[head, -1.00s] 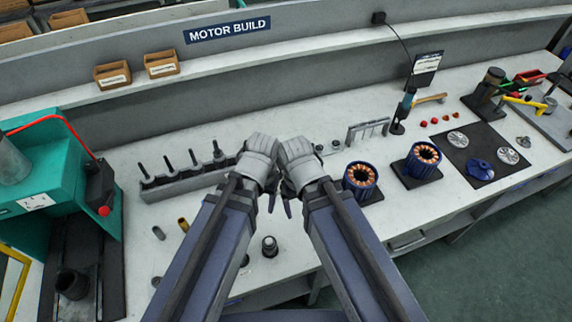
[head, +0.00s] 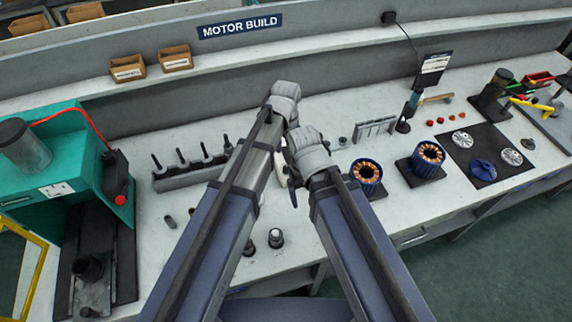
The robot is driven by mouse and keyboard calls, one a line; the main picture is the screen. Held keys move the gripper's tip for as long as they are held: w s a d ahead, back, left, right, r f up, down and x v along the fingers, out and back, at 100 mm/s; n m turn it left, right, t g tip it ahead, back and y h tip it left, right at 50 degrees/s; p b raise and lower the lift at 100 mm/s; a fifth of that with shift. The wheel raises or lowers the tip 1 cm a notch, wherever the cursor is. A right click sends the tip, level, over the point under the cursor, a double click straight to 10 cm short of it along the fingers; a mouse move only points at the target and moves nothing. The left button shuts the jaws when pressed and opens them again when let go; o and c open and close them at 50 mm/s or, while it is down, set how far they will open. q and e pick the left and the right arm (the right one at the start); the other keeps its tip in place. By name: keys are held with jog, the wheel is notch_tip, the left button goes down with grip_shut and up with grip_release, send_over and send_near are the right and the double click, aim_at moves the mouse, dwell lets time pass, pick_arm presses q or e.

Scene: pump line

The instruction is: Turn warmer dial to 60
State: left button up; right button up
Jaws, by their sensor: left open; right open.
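No warmer dial can be made out in the head view. A small pale object (head: 280,172) shows in the gap between my arms, mostly hidden, and I cannot tell what it is. My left gripper (head: 287,102) is over the back of the bench, below the sign, with its fingers mostly hidden by its own hand. My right gripper (head: 294,178) is nearer and lower, over the middle of the bench, with dark fingertips pointing down. Both grippers are open, and nothing shows held in them.
A teal machine (head: 50,150) with a black and red part stands at left. A grey rack of upright tools (head: 185,178) is left of my arms. Copper-wound motor parts (head: 366,172) stand to the right. Small cylinders (head: 276,238) stand near the front edge.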

aim_at(286, 168)
pick_arm(q)
jog(key=shift+f+b, duration=3.8)
jog(key=shift+f, duration=0.1)
grip_shut()
